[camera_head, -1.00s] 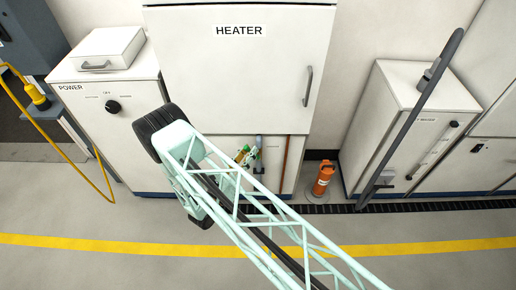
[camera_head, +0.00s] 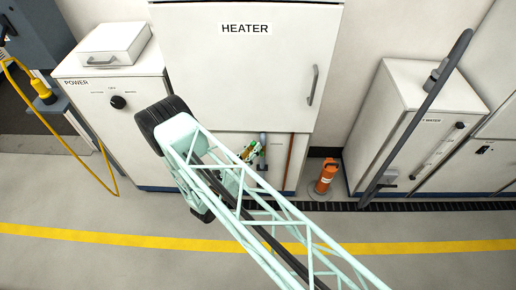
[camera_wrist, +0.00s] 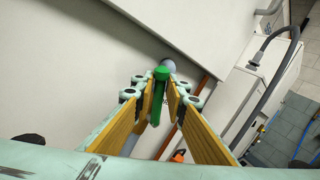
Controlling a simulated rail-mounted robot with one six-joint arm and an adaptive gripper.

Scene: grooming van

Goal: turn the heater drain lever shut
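The heater (camera_head: 240,70) is a white cabinet at the back centre in the head view. Its green drain lever (camera_wrist: 160,92) shows in the wrist view, with a round grey pipe end (camera_wrist: 168,65) just beyond it. My gripper (camera_wrist: 160,88) has yellow-padded fingers, one on each side of the lever. The fingers are apart, with a visible gap on the right side of the lever; contact on the left is unclear. In the head view my arm hides most of the gripper, and only small green and yellow parts show below the heater door.
An orange cylinder (camera_head: 326,176) stands on the floor right of the heater. A copper-brown pipe (camera_head: 289,160) runs beside the lever area. The power cabinet (camera_head: 120,125) is at left, a water cabinet (camera_head: 400,130) with a grey hose at right. The front floor is open.

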